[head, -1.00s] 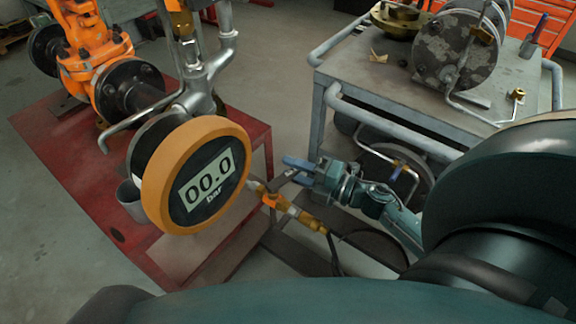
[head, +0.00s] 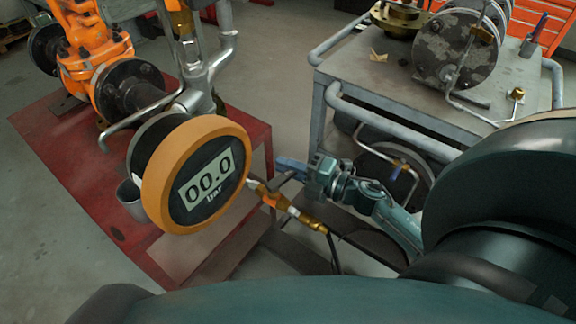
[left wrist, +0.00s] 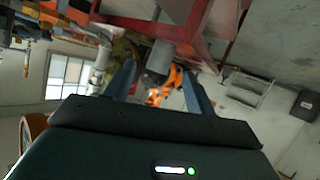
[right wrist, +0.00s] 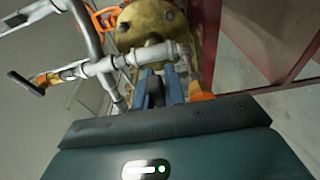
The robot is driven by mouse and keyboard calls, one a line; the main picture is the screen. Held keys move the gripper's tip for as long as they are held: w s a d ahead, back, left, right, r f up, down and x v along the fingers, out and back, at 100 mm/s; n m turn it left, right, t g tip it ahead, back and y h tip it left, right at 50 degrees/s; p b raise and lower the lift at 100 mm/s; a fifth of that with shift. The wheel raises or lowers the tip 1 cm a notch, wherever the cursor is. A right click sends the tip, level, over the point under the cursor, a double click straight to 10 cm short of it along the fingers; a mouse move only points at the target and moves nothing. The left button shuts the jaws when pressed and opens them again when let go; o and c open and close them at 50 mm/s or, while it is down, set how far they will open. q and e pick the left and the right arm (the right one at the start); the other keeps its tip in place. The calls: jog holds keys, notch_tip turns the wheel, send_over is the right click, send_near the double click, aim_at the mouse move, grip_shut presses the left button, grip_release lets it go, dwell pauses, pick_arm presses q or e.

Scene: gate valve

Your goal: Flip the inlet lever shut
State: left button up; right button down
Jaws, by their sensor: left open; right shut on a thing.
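The inlet lever (head: 287,179) is a dark handle on the brass and orange inlet valve fitting (head: 270,199), right of the round gauge. My right gripper (head: 284,163) is at this lever, its blue fingers pointing left towards the gauge. In the right wrist view a dark bar, apparently the lever (right wrist: 155,94), lies between the nearly closed fingers, which are shut on it. The fingers hide part of the lever. My left gripper (left wrist: 158,75) shows only in the left wrist view. Its fingers are wide apart with nothing held between them.
A red stand (head: 85,190) is under the pipework. A hose (head: 335,252) hangs below the fitting. A grey cart (head: 400,95) with flanged parts stands at right.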

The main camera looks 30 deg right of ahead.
pick_arm(q)
jog(key=shift+r, duration=0.1)
jog(key=shift+s+a+r+t+b, duration=0.2)
jog(key=shift+a+t+b, duration=0.25)
jog(key=shift+b, duration=0.4)
pick_arm(e)
jog(key=n+g+y, duration=0.1)
jog(key=w+n+g+y, duration=0.1)
jog(key=y, duration=0.1)
jog(key=shift+w+a+n+g, duration=0.1)
jog(key=shift+a+n+g, duration=0.2)
jog(key=shift+a+n, duration=0.1)
jog(key=c, duration=1.5)
grip_release()
pick_arm(q)
jog(key=shift+d+f, duration=0.1)
pick_arm(e)
jog(key=shift+o, duration=0.2)
